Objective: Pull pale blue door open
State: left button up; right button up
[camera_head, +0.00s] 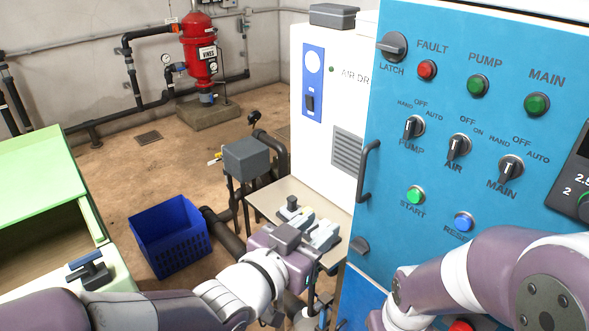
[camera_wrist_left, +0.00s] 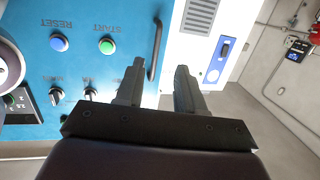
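The blue door (camera_head: 440,160) fills the right of the head view and carries knobs, lamps and buttons. It looks shut. A dark vertical bar handle (camera_head: 367,172) stands near its left edge, and a latch knob (camera_head: 393,46) sits at its upper left corner. My left gripper (camera_head: 322,228) is left of and below the handle, apart from it. In the left wrist view its two fingers (camera_wrist_left: 160,72) are spread with nothing between them; the handle (camera_wrist_left: 156,50) shows beyond the fingertips. My right arm crosses the lower door; its gripper is not visible.
A white air dryer cabinet (camera_head: 335,110) stands beside the door. A small table (camera_head: 270,195) lies beneath my left gripper. A blue crate (camera_head: 170,238), a grey box on a post (camera_head: 246,158) and a green cabinet (camera_head: 40,175) stand to the left. Open floor lies behind.

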aim_at(360, 176)
pick_arm(q)
jog(key=shift+t+h, duration=0.5)
jog(key=r+p+x, duration=0.1)
jog(key=x, duration=0.3)
jog(key=r+p+x, duration=0.1)
jog(key=p+x, duration=0.1)
jog(key=x, duration=0.2)
jog(key=r+p+x, duration=0.1)
jog(key=p+x, duration=0.1)
jog(key=x, duration=0.2)
jog(key=shift+w+d+f+p, duration=0.15)
jog(key=shift+w+d+p, duration=0.15)
jog(key=shift+d, duration=0.1)
jog(key=shift+s, duration=0.1)
grip_shut()
